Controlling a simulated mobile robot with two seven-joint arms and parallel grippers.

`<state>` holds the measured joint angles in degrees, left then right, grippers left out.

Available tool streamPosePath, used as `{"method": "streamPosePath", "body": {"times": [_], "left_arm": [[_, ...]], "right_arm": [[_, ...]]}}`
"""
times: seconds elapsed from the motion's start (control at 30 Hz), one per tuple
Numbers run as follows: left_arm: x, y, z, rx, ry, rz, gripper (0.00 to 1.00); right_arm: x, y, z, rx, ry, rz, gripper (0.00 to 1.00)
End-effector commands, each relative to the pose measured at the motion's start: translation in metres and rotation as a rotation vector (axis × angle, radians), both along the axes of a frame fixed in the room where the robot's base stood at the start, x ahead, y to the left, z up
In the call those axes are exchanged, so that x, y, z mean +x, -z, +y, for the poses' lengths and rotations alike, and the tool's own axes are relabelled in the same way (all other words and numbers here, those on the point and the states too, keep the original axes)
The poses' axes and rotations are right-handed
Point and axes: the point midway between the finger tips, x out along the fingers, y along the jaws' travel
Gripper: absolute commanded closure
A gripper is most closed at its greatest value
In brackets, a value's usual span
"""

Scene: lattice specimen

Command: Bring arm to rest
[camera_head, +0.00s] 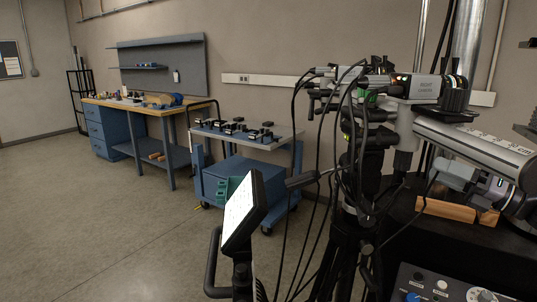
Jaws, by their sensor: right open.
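My right gripper (437,177) is at the right of the head view, below a silver cylinder (475,150). Its arm comes in from the right edge, with a grey body and a small green light. The gripper is open; its fingers are small and dark against the dark background. I see nothing between them. My left gripper is not in view.
A black tripod rig (370,190) with cameras and hanging cables stands close to the right gripper. Wooden blocks (447,210) lie below it. A tilted screen (240,210), a blue cart (245,175) and a workbench (150,108) stand further left. The left floor is clear.

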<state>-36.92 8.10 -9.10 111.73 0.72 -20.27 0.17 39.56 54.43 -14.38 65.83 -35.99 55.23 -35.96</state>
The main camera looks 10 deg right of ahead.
Motion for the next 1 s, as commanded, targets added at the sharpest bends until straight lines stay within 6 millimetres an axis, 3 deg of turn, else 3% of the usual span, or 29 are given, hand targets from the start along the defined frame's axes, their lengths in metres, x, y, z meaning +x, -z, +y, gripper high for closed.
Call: {"method": "streamPosePath", "body": {"times": [0.03, 0.27, 0.47, 0.67, 0.8, 1.0], "left_arm": [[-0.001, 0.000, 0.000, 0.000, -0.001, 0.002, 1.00], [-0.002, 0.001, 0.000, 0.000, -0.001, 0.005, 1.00], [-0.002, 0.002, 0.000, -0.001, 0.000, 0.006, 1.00], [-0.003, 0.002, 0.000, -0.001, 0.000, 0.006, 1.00], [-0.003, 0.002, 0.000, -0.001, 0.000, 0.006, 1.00], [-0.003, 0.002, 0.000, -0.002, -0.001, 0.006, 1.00]], "right_arm": [[-0.001, 0.023, 0.005, 0.052, 0.017, 0.061, 0.51], [-0.014, 0.110, 0.018, 0.310, 0.134, 0.326, 0.51], [-0.046, 0.191, 0.028, 0.534, 0.269, 0.583, 0.51], [-0.099, 0.271, 0.037, 0.748, 0.444, 0.859, 0.51], [-0.149, 0.323, 0.045, 0.879, 0.588, 1.049, 0.51], [-0.220, 0.375, 0.055, 1.011, 0.792, 1.272, 0.51]]}}
